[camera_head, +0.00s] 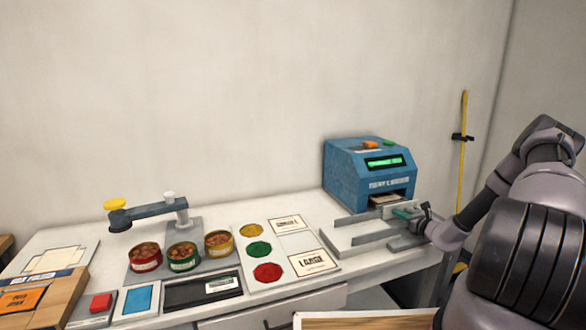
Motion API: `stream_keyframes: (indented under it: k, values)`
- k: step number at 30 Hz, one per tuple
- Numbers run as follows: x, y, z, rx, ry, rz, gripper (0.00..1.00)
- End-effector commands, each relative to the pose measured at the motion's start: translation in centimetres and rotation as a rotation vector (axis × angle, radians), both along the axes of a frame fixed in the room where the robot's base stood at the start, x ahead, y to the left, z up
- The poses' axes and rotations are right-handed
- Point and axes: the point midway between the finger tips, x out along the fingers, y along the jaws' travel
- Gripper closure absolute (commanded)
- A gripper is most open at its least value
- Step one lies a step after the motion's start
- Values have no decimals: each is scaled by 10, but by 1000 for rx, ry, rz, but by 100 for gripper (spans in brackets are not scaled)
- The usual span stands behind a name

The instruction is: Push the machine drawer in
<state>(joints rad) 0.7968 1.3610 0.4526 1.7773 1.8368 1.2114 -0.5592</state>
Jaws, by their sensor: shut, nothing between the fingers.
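The blue machine (345,172) with a lit green display stands at the back right of the white table. Below its display is a dark opening with a pale card-like piece (383,199) in it. A grey drawer-like tray (350,236) extends in front of the machine, so the drawer looks pulled out. My gripper (408,214) is shut and empty at the tray's right side, close in front of the opening. A small teal piece shows at its tips; I cannot tell whether they touch the drawer.
Three round tins (183,257) of chestnuts stand on a grey stand (212,268) at the left. A white card with coloured discs (253,230) lies between them and the tray. A wooden box (40,296) is at the front left. A yellow pole (461,150) stands behind my arm.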

Motion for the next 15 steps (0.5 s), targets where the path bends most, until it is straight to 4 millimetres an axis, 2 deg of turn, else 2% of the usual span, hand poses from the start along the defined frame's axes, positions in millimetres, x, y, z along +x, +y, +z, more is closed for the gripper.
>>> stream_keyframes:
  k: [15]
  values:
    - [18,7,0,0,-1,1,100]
